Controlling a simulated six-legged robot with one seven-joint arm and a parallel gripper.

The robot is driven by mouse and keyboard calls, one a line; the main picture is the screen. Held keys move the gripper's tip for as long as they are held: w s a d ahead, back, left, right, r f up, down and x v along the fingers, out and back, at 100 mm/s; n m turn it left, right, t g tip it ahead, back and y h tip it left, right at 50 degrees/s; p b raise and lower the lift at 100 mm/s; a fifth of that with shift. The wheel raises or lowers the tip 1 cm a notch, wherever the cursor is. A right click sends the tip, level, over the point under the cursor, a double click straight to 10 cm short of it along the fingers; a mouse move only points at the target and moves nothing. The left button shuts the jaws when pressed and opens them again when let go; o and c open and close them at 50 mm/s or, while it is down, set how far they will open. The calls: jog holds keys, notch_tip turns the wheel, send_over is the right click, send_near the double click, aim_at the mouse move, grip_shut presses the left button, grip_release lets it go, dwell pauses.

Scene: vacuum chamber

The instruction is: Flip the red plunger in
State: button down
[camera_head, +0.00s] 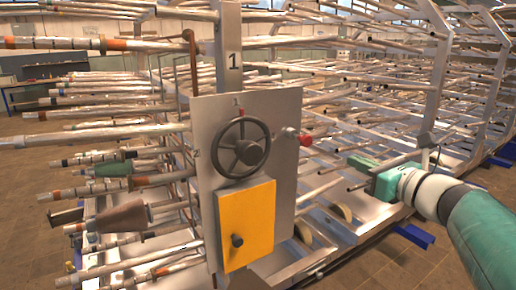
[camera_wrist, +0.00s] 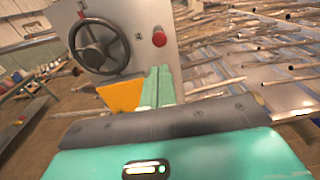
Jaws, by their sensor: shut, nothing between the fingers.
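The red plunger (camera_head: 305,140) is a round red knob on a pale stem, sticking out from the right part of a grey panel (camera_head: 290,105). In the wrist view the red plunger (camera_wrist: 159,38) shows face-on, just above my fingertips. My gripper (camera_head: 352,163) is to the right of the plunger and a little lower in the head view, apart from it. In the wrist view my gripper (camera_wrist: 158,70) has its green fingers together with nothing between them.
A black handwheel (camera_head: 240,148) is on the panel left of the plunger. Below it is a yellow box (camera_head: 247,225) with a dark knob (camera_head: 237,240). Metal racks of pipes (camera_head: 395,75) stand behind and to the right. Several rods jut out near my gripper.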

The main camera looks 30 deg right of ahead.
aim_at(308, 141)
jog(key=w, duration=1.3)
jog(key=shift+w+f, duration=0.15)
jog(key=shift+f, duration=0.1)
jog(key=shift+a, duration=0.1)
jog(key=shift+w, duration=0.1)
jog(key=shift+w, duration=1.25)
jog(key=shift+w+r, duration=0.1)
